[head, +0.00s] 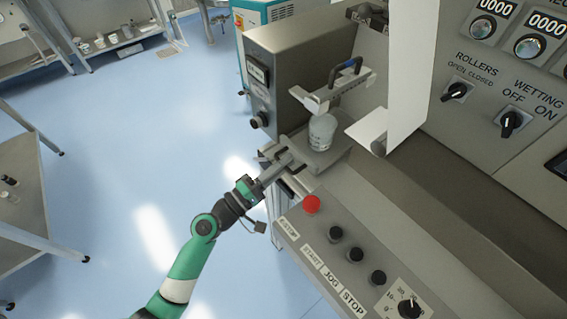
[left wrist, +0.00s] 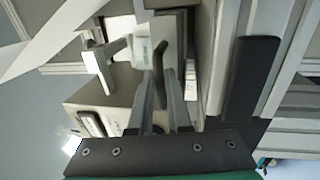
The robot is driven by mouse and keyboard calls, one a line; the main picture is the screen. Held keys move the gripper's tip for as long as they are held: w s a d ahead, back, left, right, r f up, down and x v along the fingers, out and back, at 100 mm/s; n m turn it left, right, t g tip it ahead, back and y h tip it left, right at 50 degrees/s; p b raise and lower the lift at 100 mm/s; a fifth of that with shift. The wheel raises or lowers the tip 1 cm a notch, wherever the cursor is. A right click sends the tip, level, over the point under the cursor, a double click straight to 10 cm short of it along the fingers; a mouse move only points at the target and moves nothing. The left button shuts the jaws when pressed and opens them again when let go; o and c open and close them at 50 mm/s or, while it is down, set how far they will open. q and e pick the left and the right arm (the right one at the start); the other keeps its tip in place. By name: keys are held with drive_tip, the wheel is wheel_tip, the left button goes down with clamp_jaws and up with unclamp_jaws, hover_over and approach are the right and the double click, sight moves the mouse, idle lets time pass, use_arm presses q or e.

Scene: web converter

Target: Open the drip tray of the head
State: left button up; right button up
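In the left wrist view a dark bar handle (left wrist: 161,62) shows on the grey metal front. My left gripper (head: 284,160) is at the tray's front edge. In the left wrist view its two fingers (left wrist: 162,95) lie on either side of the dark handle and look apart; whether they touch it is not clear. My right gripper is not in view.
A control panel with a red button (head: 312,204) and several black knobs lies right of my left arm. A bracket with a blue-black handle (head: 346,78) sits above the bottle. A white sheet (head: 408,75) hangs to the right.

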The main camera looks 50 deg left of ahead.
use_arm(q)
clamp_jaws()
idle(1.1)
